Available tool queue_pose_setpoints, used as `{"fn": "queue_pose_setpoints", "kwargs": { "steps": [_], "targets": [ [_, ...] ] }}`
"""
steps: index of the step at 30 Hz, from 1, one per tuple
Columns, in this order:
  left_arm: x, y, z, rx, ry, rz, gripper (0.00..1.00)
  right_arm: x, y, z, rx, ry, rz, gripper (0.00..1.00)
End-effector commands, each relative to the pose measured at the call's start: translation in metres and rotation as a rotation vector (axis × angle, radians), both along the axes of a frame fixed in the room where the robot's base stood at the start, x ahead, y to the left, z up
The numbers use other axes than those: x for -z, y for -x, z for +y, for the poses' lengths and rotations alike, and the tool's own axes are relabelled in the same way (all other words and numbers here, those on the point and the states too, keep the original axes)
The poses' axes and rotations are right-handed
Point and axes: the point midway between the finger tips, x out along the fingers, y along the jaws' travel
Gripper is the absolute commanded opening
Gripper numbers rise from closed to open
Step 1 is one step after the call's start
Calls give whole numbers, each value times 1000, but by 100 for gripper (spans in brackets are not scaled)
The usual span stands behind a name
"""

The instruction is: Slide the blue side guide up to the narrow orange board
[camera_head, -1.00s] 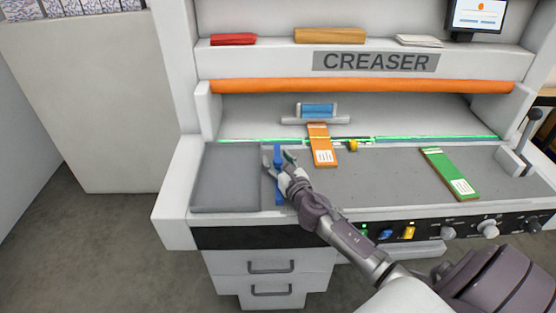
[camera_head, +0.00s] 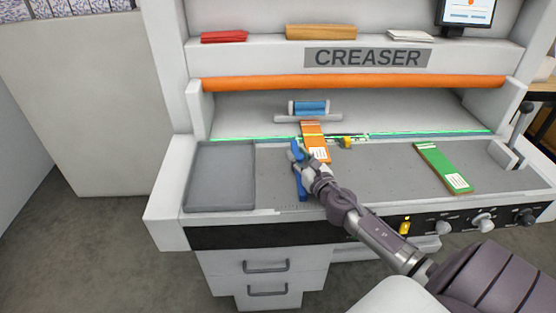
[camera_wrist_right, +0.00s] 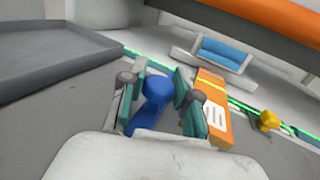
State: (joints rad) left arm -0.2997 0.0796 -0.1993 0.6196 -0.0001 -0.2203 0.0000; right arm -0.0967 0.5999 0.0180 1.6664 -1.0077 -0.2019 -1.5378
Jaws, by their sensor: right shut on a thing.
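The blue side guide (camera_head: 301,187) stands on the grey bed of the creaser, lengthwise front to back. My right gripper (camera_head: 299,160) is shut on it, and it also shows between the fingers (camera_wrist_right: 161,100) in the wrist view, where the guide's blue knob (camera_wrist_right: 157,88) is clear. The narrow orange board (camera_head: 313,131) lies just right of the guide, partly hidden by my gripper. In the wrist view the right finger overlaps the near left edge of the orange board (camera_wrist_right: 214,88); I cannot tell whether guide and board touch. My left gripper is out of view.
A raised grey tray (camera_head: 222,180) lies left, with bare bed between it and the guide. A blue-topped feed block (camera_head: 309,107) stands behind the orange board, and a yellow piece (camera_head: 346,142) sits to its right. A green board (camera_head: 442,166) lies further right.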

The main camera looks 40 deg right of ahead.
Motion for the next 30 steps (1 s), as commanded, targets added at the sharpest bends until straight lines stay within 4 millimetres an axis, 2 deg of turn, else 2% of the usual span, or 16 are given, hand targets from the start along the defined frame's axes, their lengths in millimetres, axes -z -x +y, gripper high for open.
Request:
{"fn": "queue_pose_setpoints", "kwargs": {
  "steps": [4, 12, 13, 17, 26, 30],
  "targets": [
    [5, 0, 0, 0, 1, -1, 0, 1, 8, -11, -4, -2, 1, 0],
    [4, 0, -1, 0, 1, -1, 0, -1, 7, -9, -8, -5, -1, 0],
    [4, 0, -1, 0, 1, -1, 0, -1, 7, -9, -8, -5, -1, 34],
    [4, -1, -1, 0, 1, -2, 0, -1, 7, -10, -7, -4, -1, 56],
    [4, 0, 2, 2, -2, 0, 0, 0, 8, -10, -6, -4, -1, 56],
    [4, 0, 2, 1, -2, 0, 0, 1, 19, -8, -6, -5, 1, 56]
  ]
}}
